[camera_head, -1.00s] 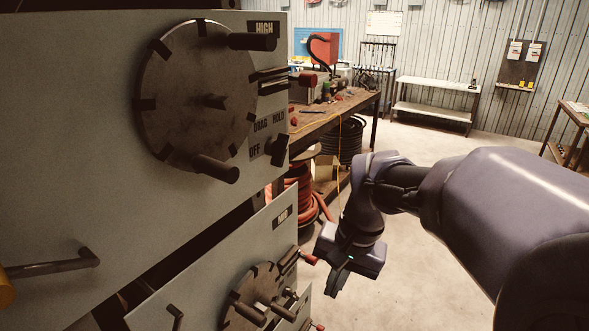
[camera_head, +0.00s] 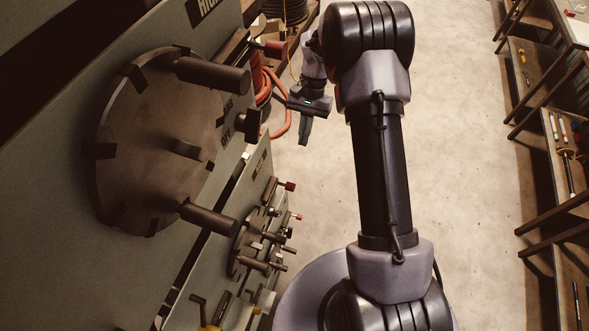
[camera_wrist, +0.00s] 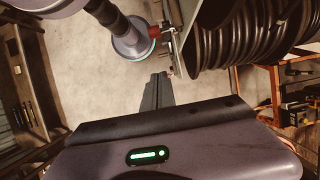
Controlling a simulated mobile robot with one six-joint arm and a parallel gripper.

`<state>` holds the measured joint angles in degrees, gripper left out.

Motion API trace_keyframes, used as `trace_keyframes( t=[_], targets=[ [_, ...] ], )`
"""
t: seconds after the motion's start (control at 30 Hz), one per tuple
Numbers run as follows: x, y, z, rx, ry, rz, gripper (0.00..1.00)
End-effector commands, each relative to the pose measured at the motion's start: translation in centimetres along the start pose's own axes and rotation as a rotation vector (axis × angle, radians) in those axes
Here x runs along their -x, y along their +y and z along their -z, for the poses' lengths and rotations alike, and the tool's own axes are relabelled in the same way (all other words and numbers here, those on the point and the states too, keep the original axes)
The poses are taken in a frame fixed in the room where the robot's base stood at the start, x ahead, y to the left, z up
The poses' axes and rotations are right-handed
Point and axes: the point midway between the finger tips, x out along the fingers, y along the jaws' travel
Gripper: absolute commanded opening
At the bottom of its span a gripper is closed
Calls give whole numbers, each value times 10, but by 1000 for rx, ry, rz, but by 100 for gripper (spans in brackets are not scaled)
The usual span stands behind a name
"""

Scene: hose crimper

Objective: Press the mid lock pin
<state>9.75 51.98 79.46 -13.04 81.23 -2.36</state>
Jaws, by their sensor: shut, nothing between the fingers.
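The large high panel (camera_head: 50,200) fills the left of the head view, with a round dark disc (camera_head: 120,165) bearing thick pegs. Lower and farther along is the mid panel with a smaller slotted disc (camera_head: 243,240). A red-tipped pin (camera_head: 289,186) sticks out at its upper edge, apparently the mid lock pin. My gripper (camera_head: 304,140) hangs above and beyond this pin, apart from it, fingers shut and empty.
Another red-tipped pin (camera_head: 298,217) sits below the mid one, and one (camera_head: 275,48) on the high panel. Red hose (camera_head: 275,100) lies behind my gripper. A black hose coil (camera_wrist: 245,35) is close at the right in the wrist view. Floor (camera_head: 470,130) is clear right of my arm.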

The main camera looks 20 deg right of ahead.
Motion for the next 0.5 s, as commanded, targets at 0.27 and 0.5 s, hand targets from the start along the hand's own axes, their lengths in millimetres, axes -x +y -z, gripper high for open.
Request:
trace_keyframes(
  t=[0.27,0.5],
  targets=[
    [-57,0,-2,-1,-4,-2,0],
    [-94,0,-14,0,-1,-1,0]
  ],
)
